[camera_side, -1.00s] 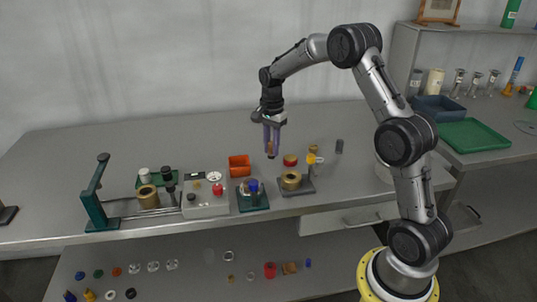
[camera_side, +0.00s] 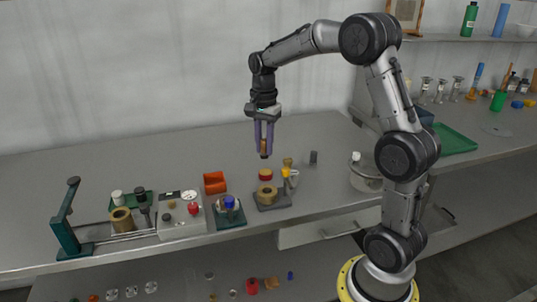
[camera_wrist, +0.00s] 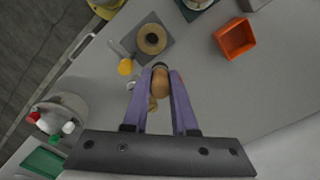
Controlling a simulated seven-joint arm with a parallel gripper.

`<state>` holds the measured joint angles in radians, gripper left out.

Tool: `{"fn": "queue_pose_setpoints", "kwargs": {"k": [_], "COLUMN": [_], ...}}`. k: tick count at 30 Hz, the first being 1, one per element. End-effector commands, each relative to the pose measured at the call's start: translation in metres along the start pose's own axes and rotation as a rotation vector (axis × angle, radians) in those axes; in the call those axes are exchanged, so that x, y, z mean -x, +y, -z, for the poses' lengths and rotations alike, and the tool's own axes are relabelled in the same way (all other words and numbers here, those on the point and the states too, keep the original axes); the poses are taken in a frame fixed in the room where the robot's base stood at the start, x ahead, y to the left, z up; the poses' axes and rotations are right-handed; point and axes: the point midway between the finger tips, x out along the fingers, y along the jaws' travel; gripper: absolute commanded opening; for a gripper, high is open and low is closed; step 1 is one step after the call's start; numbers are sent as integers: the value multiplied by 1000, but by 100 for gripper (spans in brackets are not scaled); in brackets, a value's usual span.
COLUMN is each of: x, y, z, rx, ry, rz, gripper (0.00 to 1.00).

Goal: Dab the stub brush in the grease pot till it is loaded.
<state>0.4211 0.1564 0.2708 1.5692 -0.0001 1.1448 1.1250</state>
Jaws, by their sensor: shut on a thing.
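My gripper (camera_side: 264,124) is shut on the stub brush (camera_side: 264,147), which has a tan handle and a dark tip and hangs upright. In the wrist view the brush (camera_wrist: 161,80) sits between the purple fingers of my gripper (camera_wrist: 160,88), its dark end pointing away. The inside of the tin cannot be made out. In the wrist view I cannot see it; the brush and fingers may hide it.
A brass ring part (camera_side: 267,193) sits on a dark plate in front of the tin. An orange bin (camera_side: 215,182) is to the left, a silver pot (camera_side: 367,178) to the right.

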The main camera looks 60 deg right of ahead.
Motion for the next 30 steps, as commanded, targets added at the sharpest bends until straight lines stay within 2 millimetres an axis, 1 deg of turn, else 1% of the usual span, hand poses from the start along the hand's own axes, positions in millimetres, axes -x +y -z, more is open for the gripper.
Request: {"fn": "queue_pose_setpoints", "kwargs": {"k": [1,3,6,9,12,20,30], "x": [-3,-9,-20,-34,-45,-61,-94], "y": [-12,-25,-39,-45,-46,-43,-42], "z": [14,32,56,75,86,89,89], "rx": [0,-3,-15,-35,-54,-64,-64], "ry": [-1,-1,-2,-2,-1,-1,-1], "rz": [-1,-3,-3,-4,-2,-2,-3], "gripper": [0,0,0,0,0,0,0]}}
